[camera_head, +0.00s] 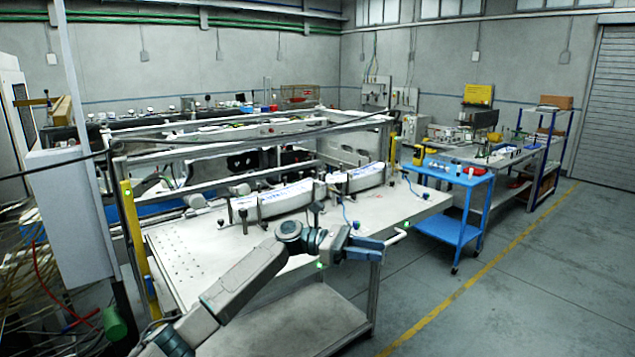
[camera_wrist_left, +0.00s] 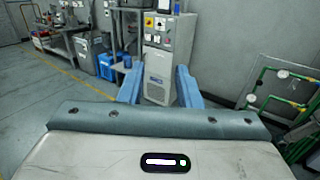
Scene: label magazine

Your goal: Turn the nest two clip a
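A white work table (camera_head: 200,262) carries two curved white label stacks, a nearer one (camera_head: 285,200) on the left and a farther one (camera_head: 362,178) on the right. Small dark upright clips (camera_head: 243,214) stand along their front edges; I cannot tell which is nest two clip a. My left gripper (camera_head: 374,246) is in front of the stacks, over the table's front edge, and touches no clip. In the left wrist view its two blue fingers (camera_wrist_left: 158,84) are apart with nothing between them; the clips are out of that view. My right gripper is not in view.
A white handle (camera_head: 397,237) sticks out from the table's front edge, close to my left gripper. A blue cart (camera_head: 455,205) stands to the right. Open floor with a yellow line (camera_head: 455,297) lies at the right front. A grey cabinet (camera_wrist_left: 163,58) stands beyond my fingers.

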